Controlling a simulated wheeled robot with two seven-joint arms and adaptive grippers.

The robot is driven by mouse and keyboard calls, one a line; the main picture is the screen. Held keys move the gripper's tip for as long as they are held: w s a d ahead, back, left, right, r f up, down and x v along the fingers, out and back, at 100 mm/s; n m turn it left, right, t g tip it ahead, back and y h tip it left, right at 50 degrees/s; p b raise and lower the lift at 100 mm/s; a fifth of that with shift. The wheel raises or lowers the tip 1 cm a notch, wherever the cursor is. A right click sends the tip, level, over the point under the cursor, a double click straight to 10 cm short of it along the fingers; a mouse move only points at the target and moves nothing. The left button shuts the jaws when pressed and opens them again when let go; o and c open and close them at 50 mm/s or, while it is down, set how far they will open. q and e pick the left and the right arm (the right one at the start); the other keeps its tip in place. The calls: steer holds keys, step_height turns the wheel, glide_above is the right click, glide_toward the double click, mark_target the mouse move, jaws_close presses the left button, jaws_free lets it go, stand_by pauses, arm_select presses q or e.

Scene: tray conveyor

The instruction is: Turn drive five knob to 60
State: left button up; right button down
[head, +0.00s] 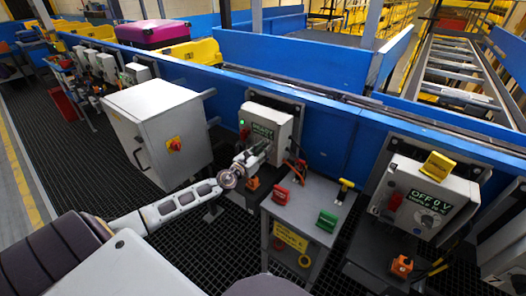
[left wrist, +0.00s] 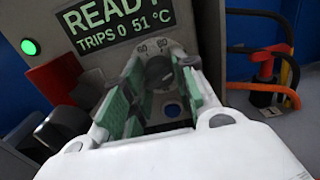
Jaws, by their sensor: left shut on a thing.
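A grey drive box (head: 268,118) with a lit display hangs on the blue conveyor side. In the left wrist view its display (left wrist: 115,25) reads READY, TRIPS 0, 51 °C. The knob's setting cannot be read. My right gripper is not in view.
A green lamp (left wrist: 30,47) and a red handle (left wrist: 58,82) sit left of the knob. A white cabinet (head: 155,125) stands left of my arm. A small grey table (head: 310,205) with red and green blocks stands right. Another drive (head: 425,195) reads OFF 0 V.

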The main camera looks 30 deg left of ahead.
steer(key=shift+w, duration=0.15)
arm_select(q)
steer(key=shift+d+n+p, duration=0.1)
steer(key=shift+n+p, duration=1.65)
steer(key=shift+n, duration=7.25)
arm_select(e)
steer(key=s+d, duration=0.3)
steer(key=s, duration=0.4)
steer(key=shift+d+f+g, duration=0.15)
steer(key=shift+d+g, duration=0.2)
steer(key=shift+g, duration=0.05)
